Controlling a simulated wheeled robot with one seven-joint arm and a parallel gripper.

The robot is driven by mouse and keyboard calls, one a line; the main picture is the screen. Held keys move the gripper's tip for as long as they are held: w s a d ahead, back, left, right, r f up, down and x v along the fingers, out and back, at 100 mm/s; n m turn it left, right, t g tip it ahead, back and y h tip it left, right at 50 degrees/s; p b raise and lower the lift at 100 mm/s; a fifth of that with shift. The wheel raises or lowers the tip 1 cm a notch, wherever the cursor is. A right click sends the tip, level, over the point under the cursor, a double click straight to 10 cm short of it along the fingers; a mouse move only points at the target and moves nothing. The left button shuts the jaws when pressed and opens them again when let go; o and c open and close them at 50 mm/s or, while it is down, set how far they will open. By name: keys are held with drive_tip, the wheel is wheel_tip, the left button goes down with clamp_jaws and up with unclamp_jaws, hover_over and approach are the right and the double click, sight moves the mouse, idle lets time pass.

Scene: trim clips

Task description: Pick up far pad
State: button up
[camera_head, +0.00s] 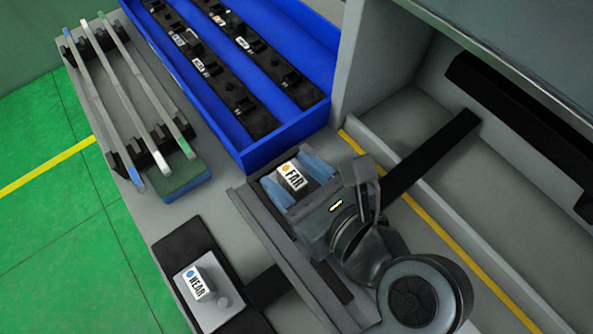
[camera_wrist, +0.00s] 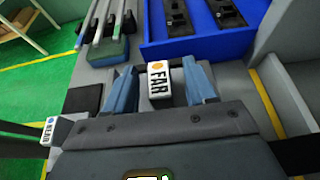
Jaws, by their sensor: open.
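The far pad (camera_head: 292,177) is a small white block with an orange dot and the word FAR. It also shows in the wrist view (camera_wrist: 159,80), between the two blue fingers. My gripper (camera_head: 294,180) is open, with one finger on each side of the far pad. In the wrist view my gripper (camera_wrist: 162,88) shows a gap between each finger and the pad. The pad's lower part and what it rests on are hidden by my gripper.
A near pad (camera_head: 197,283) with a blue dot sits on a grey block at lower left. A blue tray (camera_head: 285,129) with black clip strips lies behind the gripper. Several long bars (camera_head: 118,95) rest on a rack at upper left. A grey wall (camera_head: 385,60) stands at right.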

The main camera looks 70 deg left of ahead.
drive_tip(key=shift+s+a+f, duration=0.15)
drive_tip(key=shift+a+f, duration=0.1)
drive_tip(key=shift+a, duration=0.25)
clamp_jaws()
